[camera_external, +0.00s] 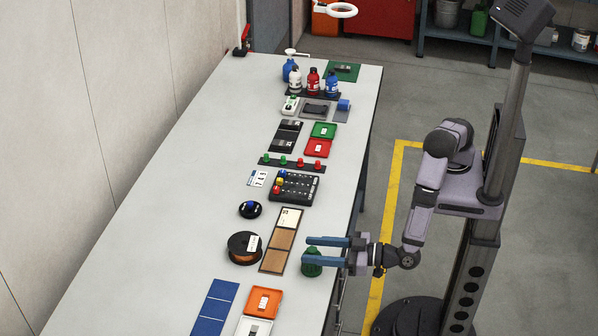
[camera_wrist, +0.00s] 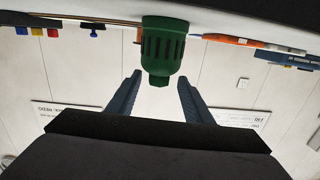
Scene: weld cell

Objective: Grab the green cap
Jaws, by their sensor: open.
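The green cap (camera_external: 311,262) stands on the grey bench near its right edge, at my fingertips. It is a ribbed green piece with a narrower end. In the wrist view the green cap (camera_wrist: 163,45) is at the top centre, with its narrow end pointing down in the picture. My gripper (camera_external: 314,251) has its blue fingers spread, level and pointing left over the bench edge. In the wrist view my gripper (camera_wrist: 160,78) has one finger on each side of the cap's narrow end, with gaps visible. Whether the cap is fully between the fingers is unclear.
Left of the cap lie a wood-toned strip (camera_external: 281,240) and a dark spool (camera_external: 244,247). An orange tray (camera_external: 263,301) and a blue panel (camera_external: 214,308) lie nearer the camera. A black button box (camera_external: 294,187) is farther back. The bench's left side is clear.

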